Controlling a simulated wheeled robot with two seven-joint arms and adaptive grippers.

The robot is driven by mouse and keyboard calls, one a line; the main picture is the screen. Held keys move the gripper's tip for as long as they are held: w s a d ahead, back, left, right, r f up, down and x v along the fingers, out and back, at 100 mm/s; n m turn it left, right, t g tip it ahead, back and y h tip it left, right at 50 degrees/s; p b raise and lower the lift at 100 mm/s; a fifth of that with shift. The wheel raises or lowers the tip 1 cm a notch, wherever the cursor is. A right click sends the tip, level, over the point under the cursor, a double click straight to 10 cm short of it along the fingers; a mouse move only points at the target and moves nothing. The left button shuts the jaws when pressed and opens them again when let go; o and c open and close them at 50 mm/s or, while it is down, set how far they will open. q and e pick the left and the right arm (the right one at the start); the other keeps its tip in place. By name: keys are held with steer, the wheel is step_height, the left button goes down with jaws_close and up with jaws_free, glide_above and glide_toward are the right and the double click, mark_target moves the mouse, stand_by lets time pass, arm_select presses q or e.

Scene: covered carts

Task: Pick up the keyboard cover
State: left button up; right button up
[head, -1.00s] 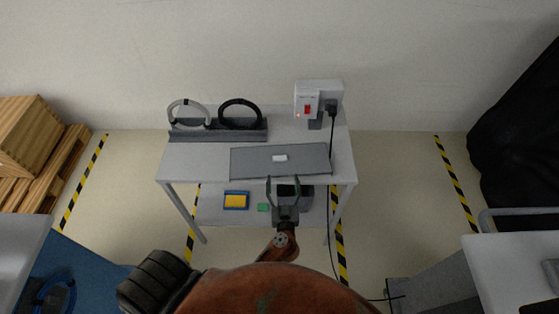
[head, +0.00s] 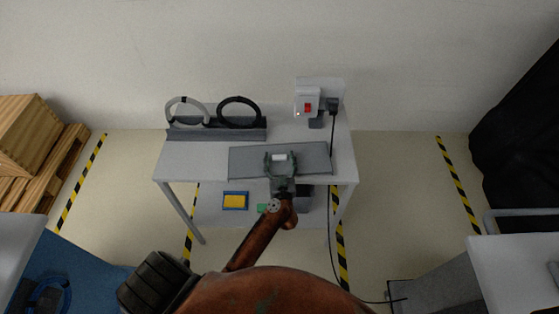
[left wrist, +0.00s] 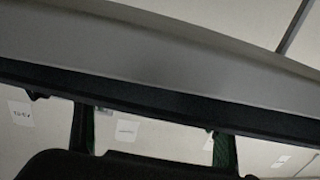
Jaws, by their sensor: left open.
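The keyboard cover (head: 245,163) is a flat grey panel lying on the white cart's top, with a small white handle (head: 279,157) near its middle. My left gripper (head: 281,156) is open over the cover, with its fingertips on either side of the handle in the head view. I cannot tell whether they touch it. In the left wrist view the two dark fingers (left wrist: 152,138) stand apart, and a grey surface with a dark lower edge crosses above them. I cannot tell which part that is. My right gripper is not in view.
The white cart (head: 200,155) carries a dark grey rack (head: 215,134) with a white ring and a black ring at back left. A white box with a red switch (head: 307,106) and a black cord stands at back right. A blue-and-yellow tray (head: 235,201) is on the lower shelf.

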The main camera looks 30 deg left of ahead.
arm_select(q)
steer(key=shift+w+a+r, duration=0.1)
steer(key=shift+w, duration=0.05)
steer(key=shift+c, duration=0.5)
steer(key=c, duration=1.2)
